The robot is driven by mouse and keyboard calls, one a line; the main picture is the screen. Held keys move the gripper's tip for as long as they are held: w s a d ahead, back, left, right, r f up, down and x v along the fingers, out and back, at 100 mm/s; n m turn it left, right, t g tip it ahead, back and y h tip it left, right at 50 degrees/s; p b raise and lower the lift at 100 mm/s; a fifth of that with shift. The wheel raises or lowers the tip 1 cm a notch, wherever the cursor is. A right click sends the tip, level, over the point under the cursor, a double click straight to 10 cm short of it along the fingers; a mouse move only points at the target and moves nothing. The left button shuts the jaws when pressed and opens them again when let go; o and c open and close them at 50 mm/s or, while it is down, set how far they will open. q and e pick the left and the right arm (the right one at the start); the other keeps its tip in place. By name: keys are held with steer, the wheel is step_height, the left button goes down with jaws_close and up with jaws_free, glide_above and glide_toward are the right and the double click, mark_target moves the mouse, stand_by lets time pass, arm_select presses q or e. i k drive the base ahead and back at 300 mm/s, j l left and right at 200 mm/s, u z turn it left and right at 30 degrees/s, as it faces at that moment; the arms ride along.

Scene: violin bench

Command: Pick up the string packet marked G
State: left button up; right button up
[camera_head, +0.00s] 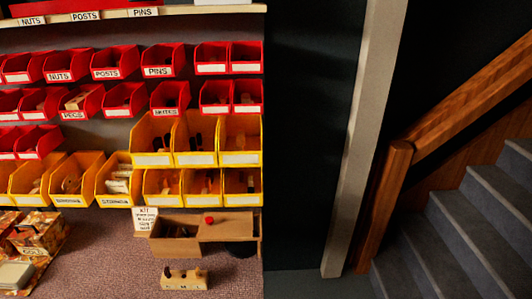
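No packet with a readable G shows in the head view. A yellow bin (118,188) in the lowest bin row holds several pale flat pieces (118,178). They may be packets, but any letters on them are too small to read. The bin's front label is also too small to read surely. Neither my left nor my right gripper is in view.
Red bins (117,62) and yellow bins (153,137) hang in rows on the wall. Below are a wooden box (232,226), a small block with upright pieces (185,280) and patterned boxes (38,232). A pale post (360,140) and stairs (470,235) stand right.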

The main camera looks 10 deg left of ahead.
mark_target(121, 187)
steer(key=u, duration=1.45)
steer(key=i+l+u, duration=0.1)
steer(key=l, duration=0.3)
steer(key=i+l+u, duration=0.15)
steer(key=l, duration=0.25)
steer(key=i+l+u, duration=0.1)
steer(key=l, duration=0.3)
steer(key=i+l+u, duration=0.15)
steer(key=l, duration=0.25)
